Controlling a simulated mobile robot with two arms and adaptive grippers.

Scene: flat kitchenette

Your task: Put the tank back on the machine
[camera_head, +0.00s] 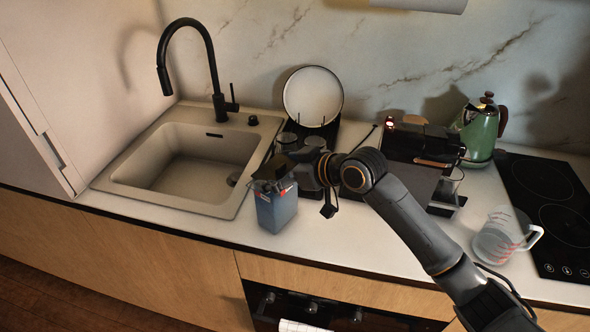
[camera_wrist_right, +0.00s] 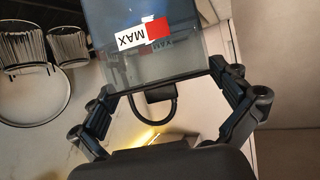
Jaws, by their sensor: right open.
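The tank (camera_head: 277,212), a translucent blue box with a white and red label, stands on the counter just right of the sink. Its top is partly hidden by my right gripper (camera_head: 272,180). In the right wrist view the tank (camera_wrist_right: 155,62) fills the upper middle, with its "MAX" label upside down. The open fingers of my right gripper (camera_wrist_right: 170,92) lie on either side of its near edge. I cannot tell whether they touch it. The dark coffee machine (camera_head: 413,145) stands against the back wall, partly hidden by my right arm. My left gripper is not in view.
The sink (camera_head: 180,165) with a black tap is on the left. A rack with a white plate (camera_head: 313,96) and glasses stands behind the tank. A green kettle (camera_head: 480,130), a measuring jug (camera_head: 503,235) and the hob (camera_head: 550,205) are on the right.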

